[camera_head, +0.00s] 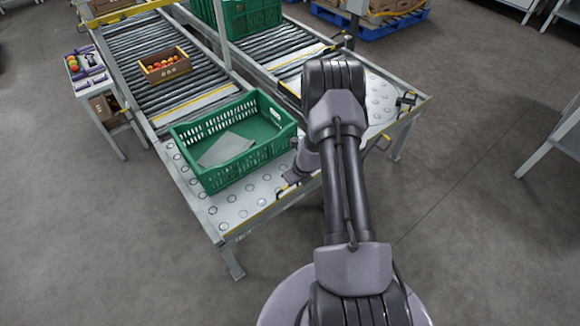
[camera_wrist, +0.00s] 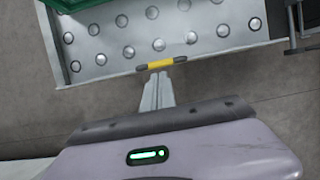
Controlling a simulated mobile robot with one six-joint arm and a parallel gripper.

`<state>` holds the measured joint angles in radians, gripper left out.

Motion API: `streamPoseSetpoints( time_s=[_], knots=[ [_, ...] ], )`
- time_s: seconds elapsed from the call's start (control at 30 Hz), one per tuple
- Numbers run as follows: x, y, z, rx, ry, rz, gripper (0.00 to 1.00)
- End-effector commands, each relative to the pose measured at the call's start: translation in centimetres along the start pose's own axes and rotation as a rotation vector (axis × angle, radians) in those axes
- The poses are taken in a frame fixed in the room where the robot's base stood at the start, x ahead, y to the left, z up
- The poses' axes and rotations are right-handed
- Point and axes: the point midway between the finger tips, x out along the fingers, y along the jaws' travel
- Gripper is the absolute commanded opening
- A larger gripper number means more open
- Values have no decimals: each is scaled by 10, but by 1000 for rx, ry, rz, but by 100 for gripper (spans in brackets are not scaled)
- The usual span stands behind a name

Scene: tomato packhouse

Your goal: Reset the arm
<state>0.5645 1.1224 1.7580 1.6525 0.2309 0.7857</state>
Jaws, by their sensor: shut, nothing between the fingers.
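My gripper (camera_wrist: 158,84) is shut and empty in the wrist view, its narrow grey fingers together. They point toward the yellow handle (camera_wrist: 161,63) on the front edge of the ball-top table (camera_wrist: 120,42). I cannot tell whether the fingertips touch it. In the head view my arm reaches forward and bends down over the table's front edge.
The green crate (camera_head: 188,171) on the ball-top table (camera_head: 235,208) holds a pale flat sheet (camera_head: 226,148). Behind it, a cardboard box (camera_head: 165,73) of tomatoes sits on the roller conveyor (camera_head: 124,43). A small side table (camera_head: 90,75) stands left.

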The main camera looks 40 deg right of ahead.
Motion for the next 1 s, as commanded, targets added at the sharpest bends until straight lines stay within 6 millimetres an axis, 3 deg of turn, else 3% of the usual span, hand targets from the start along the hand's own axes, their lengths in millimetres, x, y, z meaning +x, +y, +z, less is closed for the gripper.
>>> streamPoseSetpoints(
  time_s=[0.03,0.1,0.43,0.53,0.57,0.67,0.7,0.77,0.8,0.87,0.9,0.97,1.0],
  knots=[
    [-18,1,12,-3,1,2,0],
    [-25,1,22,-3,3,1,0],
    [-30,1,35,-6,2,2,0],
    [-56,12,64,-122,-39,12,0],
    [-72,19,79,-190,-62,18,0],
    [-147,62,132,-519,-157,39,0],
    [-181,84,147,-669,-195,46,0],
    [-233,121,159,-901,-246,52,0],
    [-268,146,160,-1062,-277,50,0],
    [-319,185,151,-1315,-318,41,0],
    [-352,209,137,-1490,-339,30,0],
    [-394,241,108,-1748,-359,2,0],
    [-417,257,84,-1912,-363,-21,0]
  ],
)
